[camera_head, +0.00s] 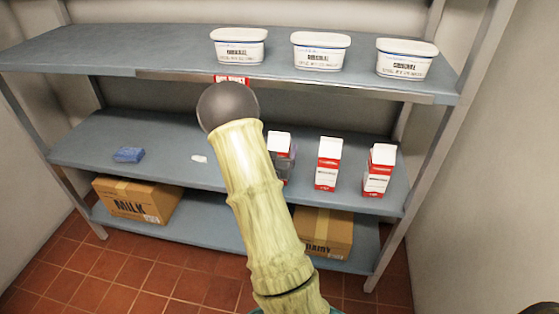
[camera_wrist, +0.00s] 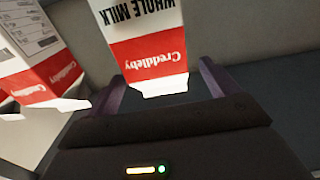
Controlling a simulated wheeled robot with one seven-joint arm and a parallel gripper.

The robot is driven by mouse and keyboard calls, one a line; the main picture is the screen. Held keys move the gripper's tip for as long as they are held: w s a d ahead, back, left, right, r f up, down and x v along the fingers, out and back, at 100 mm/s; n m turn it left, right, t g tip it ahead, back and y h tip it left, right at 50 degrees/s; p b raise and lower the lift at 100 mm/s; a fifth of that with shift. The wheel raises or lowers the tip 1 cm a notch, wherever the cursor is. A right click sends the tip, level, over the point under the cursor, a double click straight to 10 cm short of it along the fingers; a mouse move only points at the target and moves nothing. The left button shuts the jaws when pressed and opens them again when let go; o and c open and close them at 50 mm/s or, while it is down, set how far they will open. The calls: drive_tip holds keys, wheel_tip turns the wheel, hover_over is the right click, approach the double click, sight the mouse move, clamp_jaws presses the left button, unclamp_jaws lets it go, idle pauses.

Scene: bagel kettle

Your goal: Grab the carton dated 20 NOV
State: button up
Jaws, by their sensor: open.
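Three red-and-white milk cartons show on the middle shelf in the head view: a left one (camera_head: 279,141) partly hidden by my arm, a middle one (camera_head: 328,163) and a right one (camera_head: 379,170). No date is readable on any of them. In the wrist view the picture is upside down; a carton marked "WHOLE MILK" and "Creddleby" (camera_wrist: 150,50) stands between the two purple fingers of my open gripper (camera_wrist: 160,88). I cannot tell whether the fingers touch it. In the head view my gripper is mostly hidden behind my arm, by the left carton.
Other cartons (camera_wrist: 45,75) show close by at left in the wrist view. Three white tubs (camera_head: 320,52) stand on the top shelf (camera_head: 130,50). A blue item (camera_head: 128,154) and a small white item (camera_head: 199,159) lie on the middle shelf (camera_head: 100,135). Boxes (camera_head: 135,200) stand below.

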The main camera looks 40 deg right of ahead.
sight(280, 139)
drive_tip(key=x, duration=0.5)
drive_tip(key=shift+d, duration=0.1)
idle(0.5)
clamp_jaws()
drive_tip(key=shift+r, duration=0.1)
